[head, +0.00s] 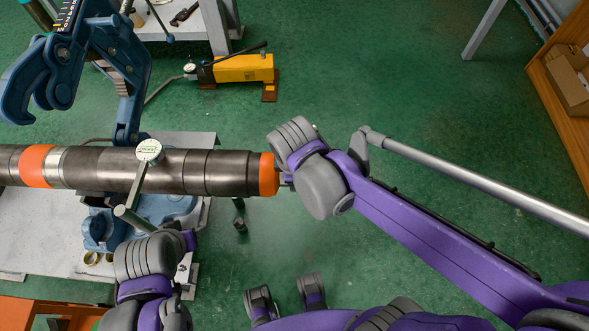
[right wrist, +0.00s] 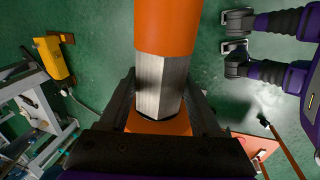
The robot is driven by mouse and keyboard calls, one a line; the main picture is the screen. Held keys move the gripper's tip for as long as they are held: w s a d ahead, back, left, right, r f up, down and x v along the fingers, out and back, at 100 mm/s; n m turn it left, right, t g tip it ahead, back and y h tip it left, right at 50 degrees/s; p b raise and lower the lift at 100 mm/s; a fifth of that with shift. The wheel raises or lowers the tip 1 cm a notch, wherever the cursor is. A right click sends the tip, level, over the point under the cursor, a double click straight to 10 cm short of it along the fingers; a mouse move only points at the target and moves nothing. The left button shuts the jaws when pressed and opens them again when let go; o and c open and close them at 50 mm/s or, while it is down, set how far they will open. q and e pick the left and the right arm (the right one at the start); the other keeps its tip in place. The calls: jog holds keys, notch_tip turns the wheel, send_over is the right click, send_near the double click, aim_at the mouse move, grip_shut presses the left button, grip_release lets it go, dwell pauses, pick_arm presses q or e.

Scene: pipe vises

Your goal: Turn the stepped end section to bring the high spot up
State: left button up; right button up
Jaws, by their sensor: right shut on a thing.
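The dark steel pipe (head: 110,170) lies level across the left of the head view. Its stepped end section (head: 228,173) has an orange collar (head: 268,174) at the right end. In the right wrist view, a bare metal faceted stub (right wrist: 160,85) extends from the orange collar (right wrist: 167,25). My right gripper (head: 286,178) is shut on this stub, with a dark finger on either side.
A blue vise (head: 105,45) with an open hooked jaw stands at the upper left. Blue parts (head: 165,208) sit under the pipe on a pale bench (head: 45,235).

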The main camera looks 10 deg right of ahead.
jog(key=shift+s+a+t, duration=0.1)
jog(key=shift+t, duration=0.9)
jog(key=shift+s+f+t+h, duration=0.1)
jog(key=shift+t+h, duration=0.3)
jog(key=shift+t, duration=0.5)
jog(key=shift+s+f+t+h+b, duration=0.15)
jog(key=shift+t+h+b, duration=0.25)
jog(key=shift+t+b, duration=0.6)
jog(key=t+b, duration=0.2)
jog(key=t+h+b, duration=0.1)
jog(key=t, duration=0.1)
jog(key=shift+f, duration=0.25)
jog(key=shift+r+t+h+b, duration=0.1)
jog(key=shift+t+h+b, duration=0.3)
jog(key=shift+t+b, duration=0.9)
jog(key=o, duration=1.4)
